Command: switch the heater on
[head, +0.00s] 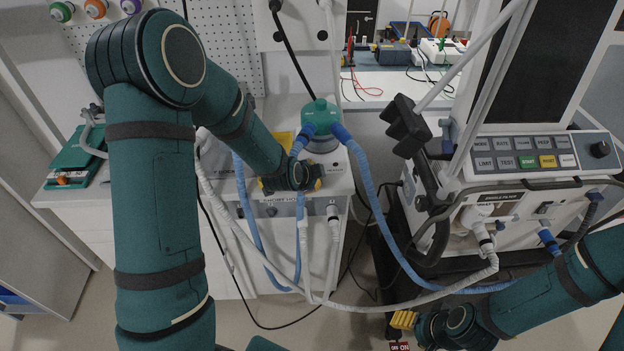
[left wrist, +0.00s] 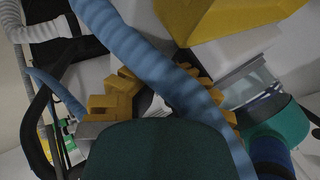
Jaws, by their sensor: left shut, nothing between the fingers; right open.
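The heater appears to be the white unit (head: 338,178) on the bench, topped by a green-domed chamber (head: 320,113) with blue hoses. My left arm reaches across it, and the left gripper (head: 298,180) is at its front, partly covering the lettered panel. No heater switch can be made out; the gripper may hide it. My right gripper (head: 404,320) is open and empty at the lower right, away from the heater.
Blue and white hoses (head: 370,205) loop in front of the bench towards the ventilator (head: 530,165) at the right. A green case (head: 75,160) lies at the bench's left end. A yellow object (head: 279,142) is behind my left forearm. A cluttered bench (head: 375,88) stands further back.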

